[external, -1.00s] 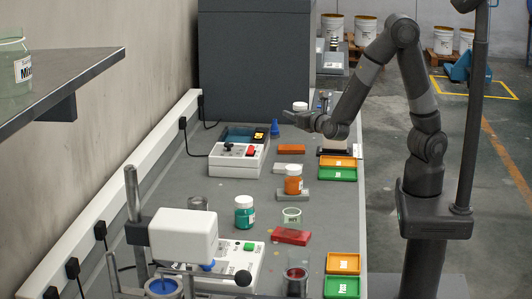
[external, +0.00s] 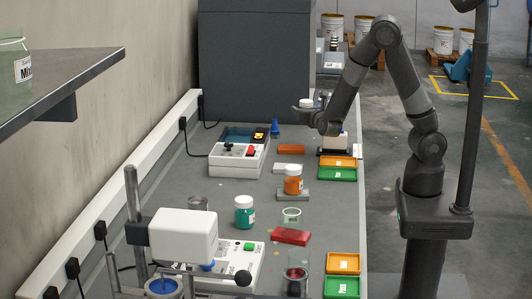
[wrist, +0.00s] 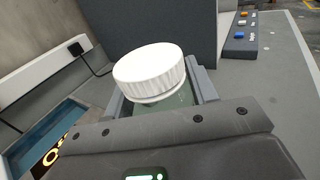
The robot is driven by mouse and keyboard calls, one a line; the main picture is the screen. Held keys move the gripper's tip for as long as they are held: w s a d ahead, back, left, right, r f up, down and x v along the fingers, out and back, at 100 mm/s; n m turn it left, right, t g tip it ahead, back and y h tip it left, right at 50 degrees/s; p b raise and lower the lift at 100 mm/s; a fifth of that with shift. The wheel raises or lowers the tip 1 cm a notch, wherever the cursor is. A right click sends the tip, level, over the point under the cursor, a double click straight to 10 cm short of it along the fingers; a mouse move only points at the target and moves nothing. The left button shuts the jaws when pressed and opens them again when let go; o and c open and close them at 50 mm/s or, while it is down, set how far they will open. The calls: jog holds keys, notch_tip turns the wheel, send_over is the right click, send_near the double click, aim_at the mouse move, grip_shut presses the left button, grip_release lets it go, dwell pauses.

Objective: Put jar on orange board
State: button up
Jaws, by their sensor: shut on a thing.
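My gripper (external: 302,109) is shut on a jar, held in the air above the far part of the bench. The jar's white lid (external: 306,102) shows in the external view. In the wrist view the ribbed white lid (wrist: 150,72) stands above the fingers, with a little of the pale green, clear jar body (wrist: 178,98) below it; the rest is hidden by my gripper. The orange board (external: 291,149) lies flat and bare on the bench, nearer the camera than the held jar. It is not visible in the wrist view.
A blue cone-like piece (external: 275,127) and a white instrument (external: 238,158) are left of the board. An orange-filled jar (external: 293,186) on a grey board (external: 293,196) is nearer. Orange (external: 338,162) and green (external: 338,174) trays line the right edge. A dark cabinet (external: 255,60) stands behind.

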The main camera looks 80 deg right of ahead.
jog(key=w+a+f, duration=0.3)
jog(key=w+a, duration=0.1)
jog(key=shift+w+a+f, duration=0.15)
jog(key=shift+w+f, duration=0.25)
jog(key=shift+f, duration=2.05)
jog(key=shift+f, duration=0.15)
jog(key=o, duration=1)
jog(key=shift+c, duration=0.2)
jog(key=shift+a, duration=0.3)
jog(key=v, duration=1.1)
jog(key=shift+s+a, duration=0.2)
